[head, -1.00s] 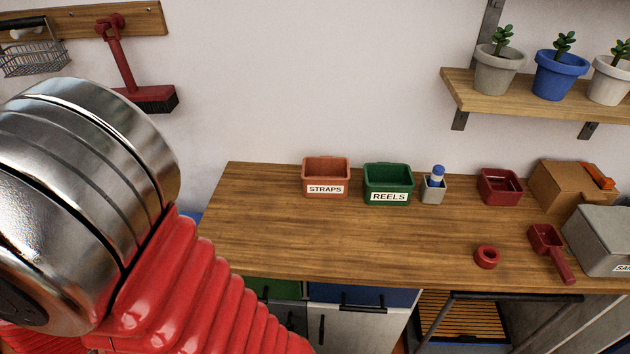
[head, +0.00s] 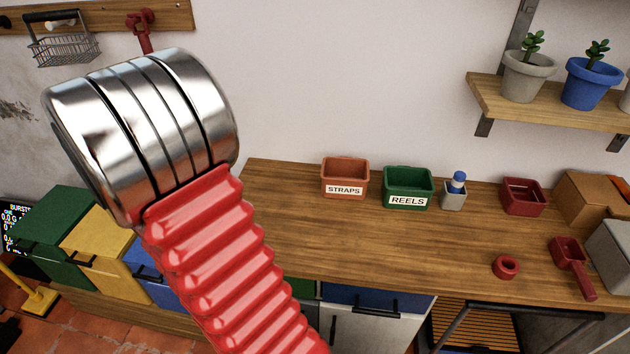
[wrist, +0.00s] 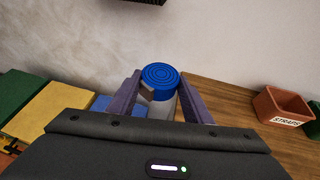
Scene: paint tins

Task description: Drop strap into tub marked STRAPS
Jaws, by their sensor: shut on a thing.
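In the wrist view my gripper (wrist: 158,98) is shut on the strap (wrist: 160,76), a blue coil with round rings on its top face. Something pale grey shows just below the blue top, between the fingers; I cannot tell if it is part of the strap. The orange-brown tub marked STRAPS (head: 345,180) stands at the back of the wooden bench, left of the green tub. It also shows at the right of the wrist view (wrist: 285,107), apart from my gripper and to its right. In the head view my gripper and the strap are out of sight.
The green REELS tub (head: 408,187) stands close right of the STRAPS tub. A small grey holder (head: 453,197), a dark red tray (head: 522,196), a red ring (head: 505,267) and a red scoop (head: 570,258) are farther right. The bench (head: 390,245) is bare in front of the tubs.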

